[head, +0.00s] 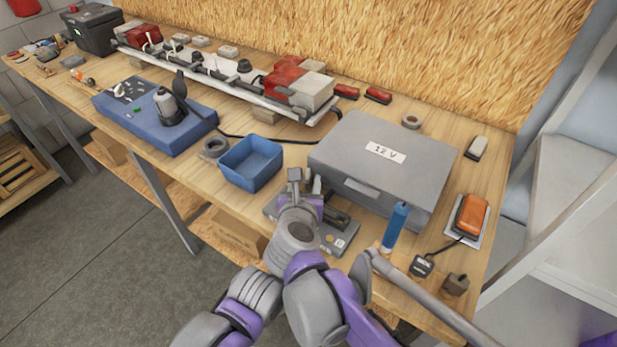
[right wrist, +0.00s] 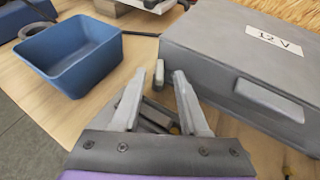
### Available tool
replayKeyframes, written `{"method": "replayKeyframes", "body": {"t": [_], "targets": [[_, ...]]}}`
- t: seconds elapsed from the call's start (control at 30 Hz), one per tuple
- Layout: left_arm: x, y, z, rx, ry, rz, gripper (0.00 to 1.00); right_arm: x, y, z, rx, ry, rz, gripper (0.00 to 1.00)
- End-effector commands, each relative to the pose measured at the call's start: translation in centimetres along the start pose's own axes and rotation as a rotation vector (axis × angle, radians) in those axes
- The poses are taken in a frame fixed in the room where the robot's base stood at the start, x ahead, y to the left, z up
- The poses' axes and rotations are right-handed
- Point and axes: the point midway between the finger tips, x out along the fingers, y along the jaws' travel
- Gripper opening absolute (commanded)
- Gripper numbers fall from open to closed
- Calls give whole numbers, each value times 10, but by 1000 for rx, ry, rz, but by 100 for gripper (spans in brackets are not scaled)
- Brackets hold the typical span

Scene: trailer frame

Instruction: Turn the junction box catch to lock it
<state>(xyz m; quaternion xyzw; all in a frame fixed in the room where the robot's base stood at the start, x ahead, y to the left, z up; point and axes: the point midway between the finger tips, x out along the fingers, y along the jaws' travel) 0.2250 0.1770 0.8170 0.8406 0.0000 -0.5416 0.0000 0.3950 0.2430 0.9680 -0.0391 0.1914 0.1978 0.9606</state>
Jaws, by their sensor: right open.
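A low grey box (head: 340,241), which I take as the junction box, lies at the table's front edge, mostly hidden under my right gripper. My right gripper (head: 305,179) is above it with its fingers apart and nothing held. In the right wrist view the gripper (right wrist: 160,80) shows both fingers spread. A small light upright piece (right wrist: 158,75), possibly the catch, stands just beyond and between the fingertips, apart from both. Part of the dark box top (right wrist: 153,116) shows between the fingers. Whether the catch is turned cannot be told. My left gripper is not in view.
A large grey case (head: 385,140) marked 12 V stands close behind and right. A blue open bin (head: 251,163) is at the left. A blue bottle (head: 396,226) and an orange lamp (head: 470,214) are at the right. Bare wood shows between bin and case.

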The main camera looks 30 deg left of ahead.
Motion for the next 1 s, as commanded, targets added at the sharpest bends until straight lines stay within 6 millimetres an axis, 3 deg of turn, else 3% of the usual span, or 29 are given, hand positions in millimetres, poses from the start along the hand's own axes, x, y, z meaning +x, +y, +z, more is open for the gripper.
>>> {"method": "replayKeyframes", "body": {"t": [0.1,0.33,0.77,1.0], "targets": [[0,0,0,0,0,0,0,0,0,0,0,0,0,42],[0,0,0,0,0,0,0,0,0,0,0,0,0,1],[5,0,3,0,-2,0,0,2,-3,-2,-16,7,37,0],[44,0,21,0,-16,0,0,5,-9,-8,-73,13,182,0]]}}
